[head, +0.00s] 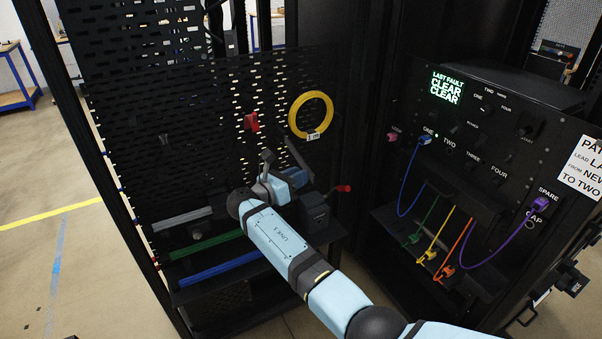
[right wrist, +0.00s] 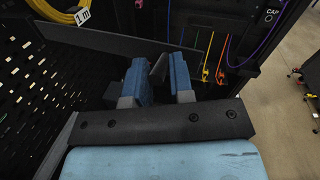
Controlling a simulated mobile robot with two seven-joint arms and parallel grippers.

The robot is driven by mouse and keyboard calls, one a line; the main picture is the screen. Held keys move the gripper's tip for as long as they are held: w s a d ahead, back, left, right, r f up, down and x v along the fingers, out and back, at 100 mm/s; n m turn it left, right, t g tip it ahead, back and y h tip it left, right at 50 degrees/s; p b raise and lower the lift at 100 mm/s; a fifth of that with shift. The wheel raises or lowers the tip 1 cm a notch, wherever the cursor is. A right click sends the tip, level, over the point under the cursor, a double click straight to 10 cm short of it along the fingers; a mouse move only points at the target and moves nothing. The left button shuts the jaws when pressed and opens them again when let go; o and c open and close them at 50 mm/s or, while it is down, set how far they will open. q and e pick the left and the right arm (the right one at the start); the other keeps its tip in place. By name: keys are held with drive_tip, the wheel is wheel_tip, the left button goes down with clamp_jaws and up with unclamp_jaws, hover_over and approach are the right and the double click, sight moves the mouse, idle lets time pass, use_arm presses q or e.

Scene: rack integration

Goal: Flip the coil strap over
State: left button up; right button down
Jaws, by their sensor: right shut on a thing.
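The yellow coil (head: 329,106) hangs on the perforated panel, with a white "1 m" tag; its lower part also shows at the top left of the right wrist view (right wrist: 55,14). My right gripper (head: 284,178) is in front of the panel, below the coil and apart from it. In the right wrist view, its blue fingers (right wrist: 159,78) are shut on a small dark grey piece (right wrist: 158,66), which may be the coil strap. A long dark flat strip (right wrist: 120,43) runs just beyond the fingers. I cannot make out the strap clearly. My left gripper is out of view.
A red piece (head: 252,122) sits on the perforated panel (head: 190,110). Grey, green and blue bars (head: 218,273) lie on the shelf at lower left. A panel with coloured cables (head: 405,190) stands at right. Open floor lies at left.

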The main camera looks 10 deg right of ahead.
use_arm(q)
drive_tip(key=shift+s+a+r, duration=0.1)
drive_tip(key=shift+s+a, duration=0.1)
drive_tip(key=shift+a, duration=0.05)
use_arm(e)
drive_tip(key=shift+w+a+r, duration=0.1)
drive_tip(key=shift+a+r, duration=0.2)
drive_tip(key=shift+a, duration=0.35)
drive_tip(key=shift+r, duration=0.1)
drive_tip(key=c, duration=1.4)
unclamp_jaws()
drive_tip(key=shift+o, duration=1.4)
drive_tip(key=shift+w, duration=0.1)
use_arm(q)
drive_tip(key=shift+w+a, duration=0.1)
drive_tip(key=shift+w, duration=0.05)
use_arm(e)
drive_tip(key=shift+f, duration=0.3)
